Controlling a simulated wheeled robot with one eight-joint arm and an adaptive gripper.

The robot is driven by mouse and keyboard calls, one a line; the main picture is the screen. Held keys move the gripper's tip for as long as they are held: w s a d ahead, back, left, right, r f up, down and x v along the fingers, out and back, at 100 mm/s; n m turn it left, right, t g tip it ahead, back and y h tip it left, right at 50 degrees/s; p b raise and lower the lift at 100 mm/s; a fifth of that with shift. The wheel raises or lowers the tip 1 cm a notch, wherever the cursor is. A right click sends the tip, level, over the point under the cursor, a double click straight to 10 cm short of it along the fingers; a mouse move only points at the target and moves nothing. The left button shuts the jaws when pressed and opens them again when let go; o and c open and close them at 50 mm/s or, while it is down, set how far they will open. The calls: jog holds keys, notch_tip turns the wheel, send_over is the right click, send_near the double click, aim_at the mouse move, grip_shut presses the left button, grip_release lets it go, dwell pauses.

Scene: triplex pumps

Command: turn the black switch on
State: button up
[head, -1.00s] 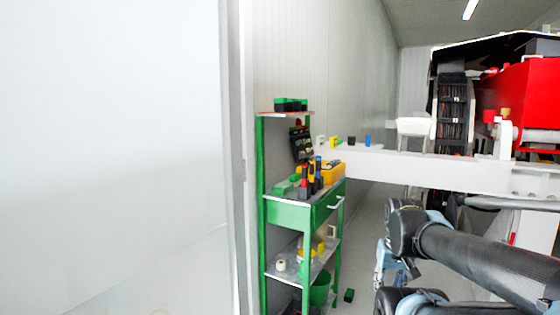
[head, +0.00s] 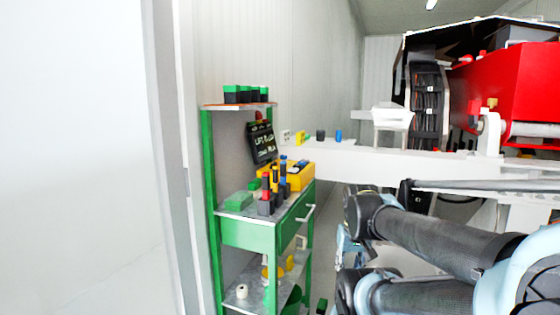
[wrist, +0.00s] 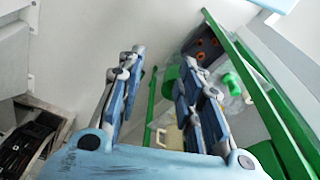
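A small black block (head: 321,135), possibly the black switch, stands on the long white beam between a yellow block (head: 300,138) and a blue one (head: 338,135). It is too small to tell its switch position. My gripper (wrist: 162,60) has its two blue-grey fingers spread apart with nothing between them in the wrist view. In the head view, it hangs partly hidden by my arm, below the beam and to the lower right of the black block, well apart from it. The black block cannot be made out in the wrist view.
A green shelf rack (head: 250,235) with tools and a yellow box (head: 298,176) stands at left. The white beam (head: 400,167) runs right toward a red machine (head: 505,90). A wall panel closes the far left.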

jog(key=shift+w+d, duration=0.2)
jog(key=shift+d, duration=0.1)
